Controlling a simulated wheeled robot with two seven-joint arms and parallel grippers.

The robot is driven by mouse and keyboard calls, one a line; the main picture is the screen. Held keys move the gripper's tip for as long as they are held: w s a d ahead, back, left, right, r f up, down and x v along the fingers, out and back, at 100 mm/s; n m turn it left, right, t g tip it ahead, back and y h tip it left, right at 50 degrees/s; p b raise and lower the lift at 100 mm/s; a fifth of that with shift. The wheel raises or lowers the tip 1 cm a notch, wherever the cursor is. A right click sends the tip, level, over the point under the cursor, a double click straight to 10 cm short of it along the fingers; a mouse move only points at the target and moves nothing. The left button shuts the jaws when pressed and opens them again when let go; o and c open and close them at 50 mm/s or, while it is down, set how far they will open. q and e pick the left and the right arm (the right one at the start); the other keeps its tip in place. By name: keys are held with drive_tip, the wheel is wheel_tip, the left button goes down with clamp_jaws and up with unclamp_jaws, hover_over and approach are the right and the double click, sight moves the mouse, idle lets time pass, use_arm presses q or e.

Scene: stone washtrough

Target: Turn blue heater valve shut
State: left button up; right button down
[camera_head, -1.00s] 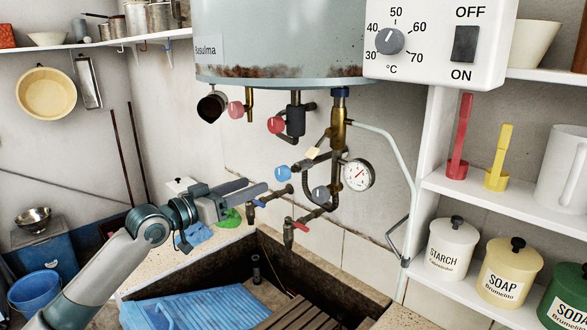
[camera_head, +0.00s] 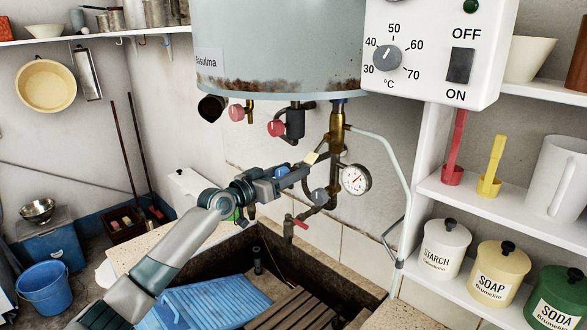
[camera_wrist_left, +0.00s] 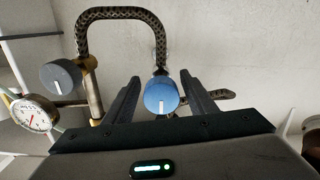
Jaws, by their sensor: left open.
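The blue heater valve is a round knob with a white mark. In the left wrist view the blue valve (camera_wrist_left: 161,96) sits between the two open fingers of my left gripper (camera_wrist_left: 160,100), with gaps on both sides. Its white mark points down in that view. In the head view my left gripper (camera_head: 296,177) is at the pipes under the heater, and the blue valve (camera_head: 283,171) shows only in part behind the fingers. I cannot tell whether the fingers touch it. My right gripper is not in view.
A grey knob (camera_wrist_left: 61,76) and a pressure gauge (camera_head: 355,179) are close beside the valve. Red knobs (camera_head: 277,128) hang under the heater tank (camera_head: 275,50). A red-handled tap (camera_head: 299,224) is below. The stone trough holds a blue washboard (camera_head: 215,302).

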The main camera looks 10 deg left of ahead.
use_arm(q)
drive_tip(key=shift+w, duration=0.1)
drive_tip(key=shift+f, duration=0.1)
drive_tip(key=c, duration=1)
drive_tip(key=shift+c, duration=0.2)
